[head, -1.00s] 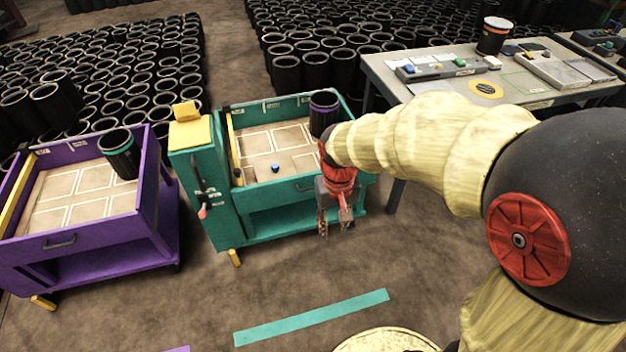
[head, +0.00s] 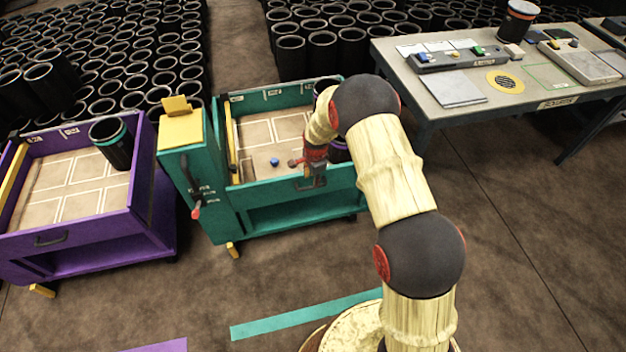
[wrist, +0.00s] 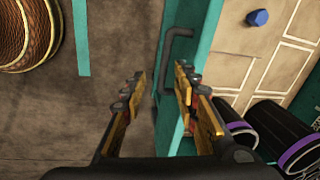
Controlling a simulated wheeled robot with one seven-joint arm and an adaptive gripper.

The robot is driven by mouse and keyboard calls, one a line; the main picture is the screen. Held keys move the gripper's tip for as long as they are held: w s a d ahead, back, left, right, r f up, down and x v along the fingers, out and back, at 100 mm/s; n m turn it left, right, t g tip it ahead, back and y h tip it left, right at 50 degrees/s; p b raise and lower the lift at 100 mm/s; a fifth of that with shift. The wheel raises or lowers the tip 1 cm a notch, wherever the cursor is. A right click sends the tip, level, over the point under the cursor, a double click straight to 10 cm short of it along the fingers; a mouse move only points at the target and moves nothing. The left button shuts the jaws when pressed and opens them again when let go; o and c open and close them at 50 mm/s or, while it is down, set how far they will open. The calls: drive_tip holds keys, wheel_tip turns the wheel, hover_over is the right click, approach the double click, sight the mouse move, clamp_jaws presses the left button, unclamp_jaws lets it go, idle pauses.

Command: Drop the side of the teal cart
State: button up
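The teal cart (head: 285,190) stands in the middle of the head view, its front side panel (wrist: 206,45) upright. A dark bar handle (wrist: 172,58) is on the outer face of that panel. My gripper (head: 309,180) is at the front panel, over its handle, and hides part of it. In the wrist view my gripper (wrist: 158,78) has its fingers apart, with the right finger overlapping the panel beside the handle. Whether it touches is unclear. A red-tipped lever (head: 196,211) is on the cart's left cabinet.
A dark sleeve with purple bands (head: 341,151) and a blue knob (head: 274,161) are in the teal cart. A purple cart (head: 105,228) holding a teal-banded sleeve (head: 111,145) stands left. A grey table (head: 465,98) stands right. Teal tape (head: 300,316) marks open floor in front.

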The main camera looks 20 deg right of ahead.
sight(311, 187)
drive_tip(key=f, duration=0.2)
drive_tip(key=w+f+m+b, duration=0.1)
drive_tip(key=f, duration=0.2)
drive_tip(key=w+f+m+b, duration=0.1)
drive_tip(key=f, duration=0.1)
drive_tip(key=shift+w+f, duration=0.1)
drive_tip(key=shift+f, duration=0.2)
drive_tip(key=c, duration=0.4)
drive_tip(key=c, duration=0.3)
clamp_jaws()
